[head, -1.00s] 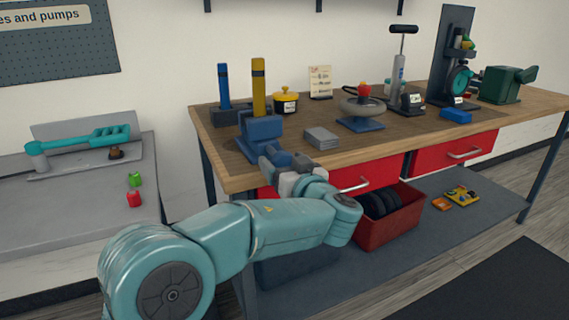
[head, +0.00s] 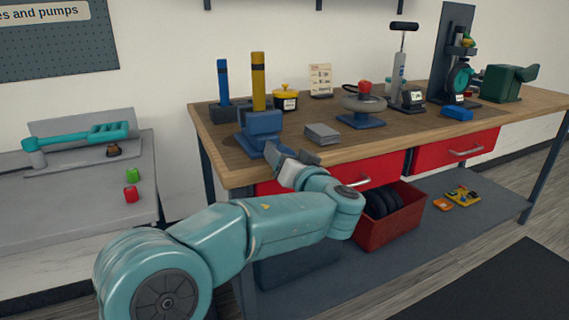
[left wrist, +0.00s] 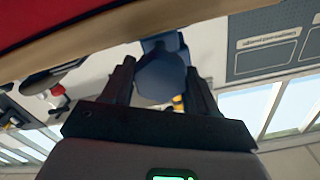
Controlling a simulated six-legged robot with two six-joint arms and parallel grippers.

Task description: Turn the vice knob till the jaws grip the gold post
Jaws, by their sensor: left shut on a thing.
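The blue vice (head: 263,123) stands at the front left corner of the workbench. The gold post (head: 258,80) stands upright at the vice; whether the jaws touch it cannot be told. My left gripper (head: 290,157) is at the front of the vice, by the bench edge. In the left wrist view, its two dark fingers lie on either side of the blue vice knob (left wrist: 160,80), and the gripper is shut on it. In the head view the fingers largely hide the knob. My right gripper is not in view.
A blue post (head: 223,80) stands behind the vice. A grey block (head: 322,134) and a handwheel (head: 364,104) lie to the right. Red drawers (head: 455,150) and a red bin (head: 388,228) are below the bench top. A grey side table (head: 70,205) is at left.

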